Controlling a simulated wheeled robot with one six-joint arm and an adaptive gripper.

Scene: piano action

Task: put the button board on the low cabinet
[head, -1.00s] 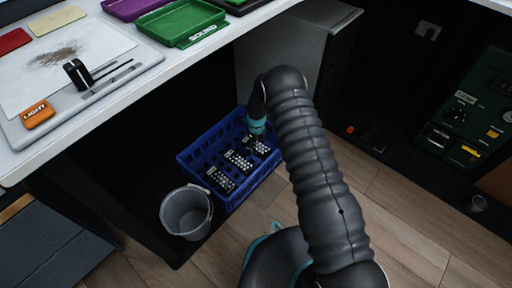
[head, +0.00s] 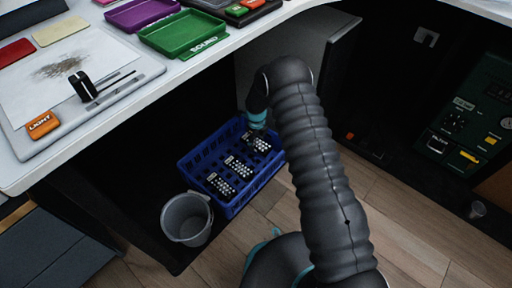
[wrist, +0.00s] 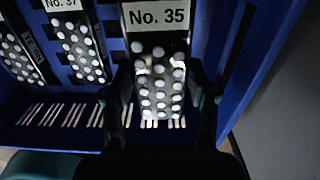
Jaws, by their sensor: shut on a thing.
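Black button boards with rows of white buttons stand in a blue crate (head: 232,208). My gripper (wrist: 160,98) is shut on the right-hand board, marked No. 35 (wrist: 158,62), with one finger on each side of it. In the head view this board (head: 260,142) is at the crate's far right end, partly behind my gripper. The board still appears within the crate walls; whether its bottom touches the crate floor is hidden. A board marked No. 37 (wrist: 78,42) is beside it. I cannot tell for sure which piece of furniture is the low cabinet.
A grey bucket (head: 187,219) stands in front of the crate. The white desk (head: 165,78) overhangs at upper left, with a green tray (head: 184,31) on it. A grey cabinet side (head: 290,50) rises behind my gripper. Wooden floor (head: 395,225) lies open at right.

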